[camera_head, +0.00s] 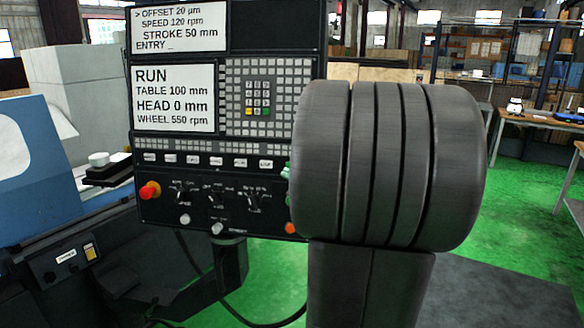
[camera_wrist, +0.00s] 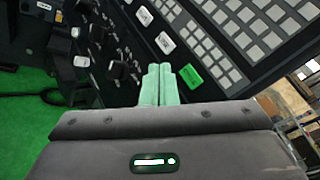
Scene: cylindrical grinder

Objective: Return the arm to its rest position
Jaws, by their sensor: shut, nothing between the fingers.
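My gripper (camera_wrist: 157,82) shows in the wrist view as two pale green fingers side by side, shut with nothing between them. They point toward the control panel (camera_wrist: 235,45), which looks tilted in this view. The fingertips overlap the panel near a lit green button (camera_wrist: 191,75); I cannot tell whether they touch it. In the head view, my large grey arm link covers the right side of the same panel (camera_head: 205,150). Only small pale green bits show at the link's left edge, and most of my gripper is hidden behind it.
The panel has screens reading RUN, a keypad, a red emergency knob (camera_head: 150,190) and several knobs. A blue machine cover (camera_head: 32,170) stands at the left. A workbench (camera_head: 535,120) and shelving stand at the back right. Green floor (camera_head: 525,205) is open at the right.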

